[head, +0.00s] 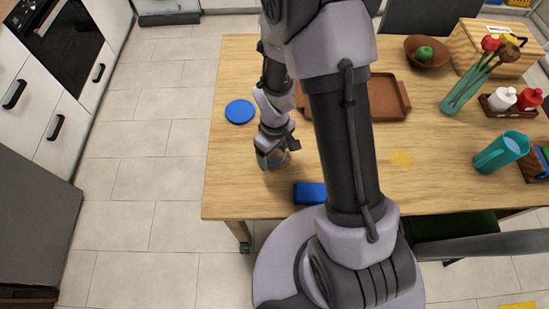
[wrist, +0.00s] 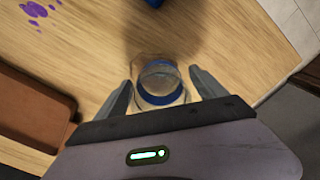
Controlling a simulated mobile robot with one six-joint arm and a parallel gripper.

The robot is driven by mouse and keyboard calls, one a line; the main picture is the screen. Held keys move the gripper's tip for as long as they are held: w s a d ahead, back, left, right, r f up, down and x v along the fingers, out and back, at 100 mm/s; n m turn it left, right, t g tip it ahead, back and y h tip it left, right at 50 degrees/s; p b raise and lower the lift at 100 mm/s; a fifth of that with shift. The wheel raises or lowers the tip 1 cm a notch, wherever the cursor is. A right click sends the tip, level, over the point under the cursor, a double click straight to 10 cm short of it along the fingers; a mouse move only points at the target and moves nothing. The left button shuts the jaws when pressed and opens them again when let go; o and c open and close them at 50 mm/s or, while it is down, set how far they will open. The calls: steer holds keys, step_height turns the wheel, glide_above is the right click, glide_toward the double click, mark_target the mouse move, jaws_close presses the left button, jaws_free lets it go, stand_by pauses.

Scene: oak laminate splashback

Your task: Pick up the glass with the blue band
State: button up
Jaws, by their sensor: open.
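The glass with the blue band (wrist: 160,80) is clear and stands on the wooden table (head: 240,183). In the wrist view it sits between the two open fingers of my gripper (wrist: 160,92), with a small space on either side. In the head view my gripper (head: 271,163) is low over the table's near left part. My gripper hides most of the glass there. I cannot tell whether the fingers touch it.
A blue block-like thing (head: 310,193) lies close by at the near edge. A blue disc (head: 240,111) lies left of my arm. A brown tray (head: 388,98) is behind my arm. Purple spots (wrist: 36,10) mark the table. A teal cup (head: 501,151) stands at the right.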

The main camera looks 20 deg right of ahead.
steer(key=shift+f, duration=0.4)
steer(key=shift+r, duration=0.15)
steer(key=shift+c, duration=0.9)
steer(key=c, duration=1.4)
